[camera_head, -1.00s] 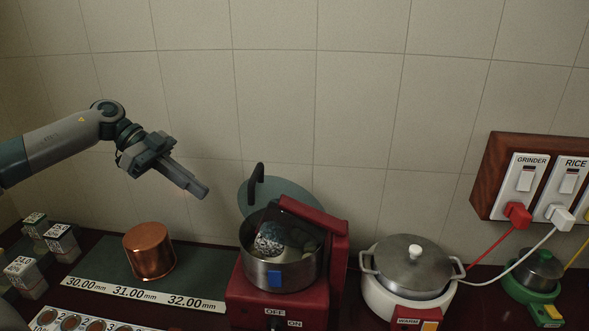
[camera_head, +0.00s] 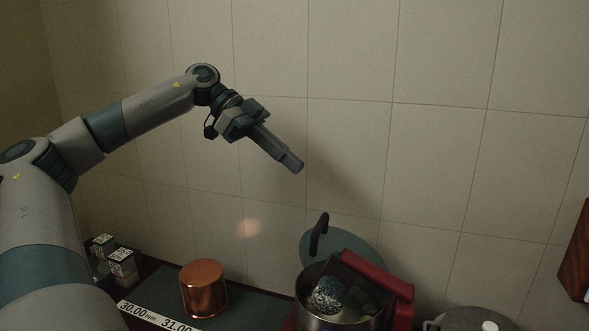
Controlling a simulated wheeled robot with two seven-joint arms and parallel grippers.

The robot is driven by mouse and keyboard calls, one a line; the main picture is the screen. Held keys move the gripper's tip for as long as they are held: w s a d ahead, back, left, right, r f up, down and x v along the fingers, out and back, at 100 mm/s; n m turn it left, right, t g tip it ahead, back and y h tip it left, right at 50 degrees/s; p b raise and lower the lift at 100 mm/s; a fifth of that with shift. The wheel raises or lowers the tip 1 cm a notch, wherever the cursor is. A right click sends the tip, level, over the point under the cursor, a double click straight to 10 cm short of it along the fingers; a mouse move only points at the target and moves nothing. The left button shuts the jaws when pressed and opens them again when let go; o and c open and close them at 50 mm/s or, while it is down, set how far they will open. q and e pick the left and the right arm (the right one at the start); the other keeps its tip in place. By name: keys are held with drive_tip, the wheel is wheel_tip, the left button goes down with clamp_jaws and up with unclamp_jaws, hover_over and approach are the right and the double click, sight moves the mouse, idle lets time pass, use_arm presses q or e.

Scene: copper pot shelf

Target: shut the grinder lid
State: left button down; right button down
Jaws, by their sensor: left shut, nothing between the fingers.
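The grinder (camera_head: 401,302) is red with a steel drum (camera_head: 318,322), cut off by the bottom edge of the head view. Its round grey-green lid (camera_head: 362,247) with a dark handle (camera_head: 319,236) stands raised behind the drum. The drum is uncovered, and a speckled stone (camera_head: 327,296) shows inside it. My left gripper (camera_head: 293,165) is shut and empty, in the air above and to the left of the lid, apart from it. My right gripper is not in view.
A copper pot (camera_head: 204,288) stands on a dark mat left of the grinder. Small labelled blocks (camera_head: 122,264) stand further left. A steel pot lid (camera_head: 478,319) shows at the bottom right. The tiled wall (camera_head: 450,150) is behind everything.

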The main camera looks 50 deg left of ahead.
use_arm(q)
drive_tip(key=p, duration=0.4)
hover_over(321, 222)
drive_tip(key=a, duration=0.1)
wheel_tip(321, 222, down, 4)
drive_tip(key=shift+d+f+p, duration=0.45)
drive_tip(key=shift+d+f, duration=0.05)
drive_tip(key=shift+f, duration=0.15)
drive_tip(key=f+b, duration=0.2)
drive_tip(key=b, duration=0.1)
drive_tip(key=shift+a+f, duration=0.15)
drive_tip(key=shift+a, duration=0.25)
drive_tip(key=shift+s+a+f+b, duration=0.25)
drive_tip(key=shift+a+f+b, duration=0.1)
drive_tip(key=shift+f+b, duration=0.35)
drive_tip(key=shift+f, duration=0.1)
